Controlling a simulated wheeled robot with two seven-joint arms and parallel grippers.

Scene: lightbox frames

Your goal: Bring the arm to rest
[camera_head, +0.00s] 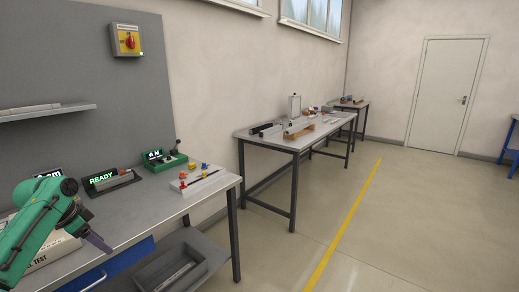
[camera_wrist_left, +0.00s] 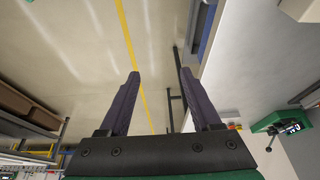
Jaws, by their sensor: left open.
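My left arm comes in from the left in the head view, with green links and a dark wrist. My left gripper (camera_head: 98,241) is over the front part of the near workbench (camera_head: 150,211), its fingers pointing to the right and down. In the left wrist view the gripper (camera_wrist_left: 162,80) has its two dark fingers wide apart, with nothing between them but a view of the floor. My right gripper is not in view.
On the bench are a box reading READY (camera_head: 107,181), a green device with a lever (camera_head: 165,159) and a grey plate with coloured knobs (camera_head: 197,179). A grey bin (camera_head: 172,267) sits below. Another table (camera_head: 290,139) stands beyond. Floor on the right is clear.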

